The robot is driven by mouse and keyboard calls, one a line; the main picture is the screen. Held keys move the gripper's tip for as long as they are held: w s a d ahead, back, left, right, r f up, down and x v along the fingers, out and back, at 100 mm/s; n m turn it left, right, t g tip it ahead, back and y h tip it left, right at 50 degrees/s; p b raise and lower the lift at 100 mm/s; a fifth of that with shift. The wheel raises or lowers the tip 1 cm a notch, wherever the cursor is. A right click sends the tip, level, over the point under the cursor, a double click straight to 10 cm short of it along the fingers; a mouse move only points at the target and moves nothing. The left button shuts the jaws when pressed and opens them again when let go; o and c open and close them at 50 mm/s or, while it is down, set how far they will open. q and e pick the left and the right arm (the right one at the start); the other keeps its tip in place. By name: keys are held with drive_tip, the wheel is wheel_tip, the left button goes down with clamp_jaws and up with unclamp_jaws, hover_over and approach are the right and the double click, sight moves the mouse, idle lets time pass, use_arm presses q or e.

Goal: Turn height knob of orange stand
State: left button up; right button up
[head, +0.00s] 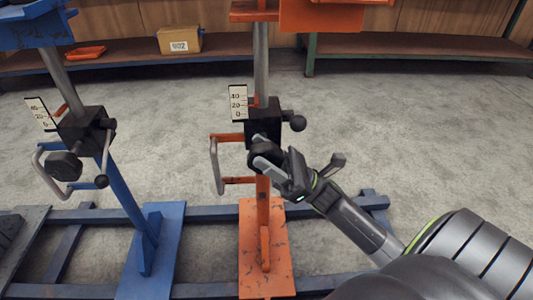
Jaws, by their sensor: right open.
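The orange stand (265,245) stands upright in the middle of the head view, with a black clamp block (262,118) around its grey post. The black height knob (261,153) is on the front of that block, partly hidden by my gripper. My right gripper (270,163) comes in from the lower right and is open, with its fingers at the knob. A grey finger overlaps the knob's lower part; I cannot tell whether it touches. My left gripper is not in view.
A black ball-ended lever (298,122) sticks out right of the block. A grey handle (216,166) and a white scale (238,103) are at its left. A blue stand (127,200) stands left, on a blue floor frame (207,215). Floor at right is clear.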

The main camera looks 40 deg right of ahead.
drive_tip(key=p+v, duration=0.1)
drive_tip(key=v, duration=1.6)
drive_tip(key=shift+d+f, duration=0.15)
drive_tip(key=shift+f, duration=0.05)
